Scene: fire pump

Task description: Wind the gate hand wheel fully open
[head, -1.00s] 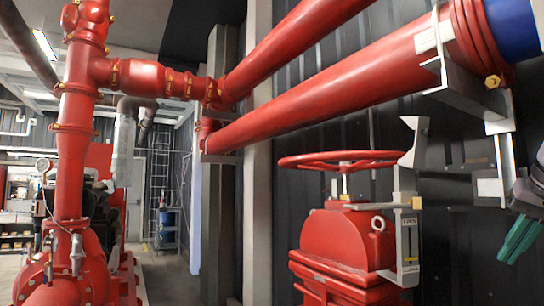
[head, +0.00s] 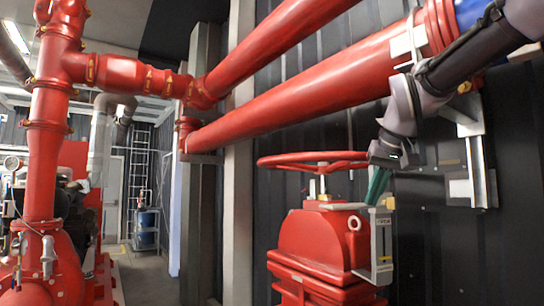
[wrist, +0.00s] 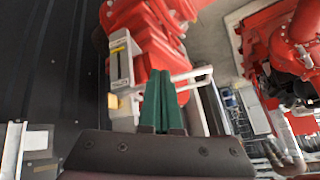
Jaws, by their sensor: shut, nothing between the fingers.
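The red gate hand wheel (head: 312,157) lies level on a pale stem above the red valve body (head: 312,245) in the head view. My gripper (head: 376,186) is shut and empty, its green fingers pointing down just right of the wheel rim. In the head view it looks close to the rim, but I cannot tell whether it touches. The shut fingers also show in the wrist view (wrist: 160,92), in front of the red valve body (wrist: 148,40). I cannot make out the wheel clearly there. A grey indicator plate (head: 381,240) stands beside the valve; its yellow mark shows in the wrist view (wrist: 118,50).
A large red pipe (head: 310,100) runs above the wheel, with my arm passing in front of it. A dark ribbed wall (head: 440,250) stands behind. A grey bracket (head: 478,165) is at the right. Red pump pipework (head: 48,130) stands at the left.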

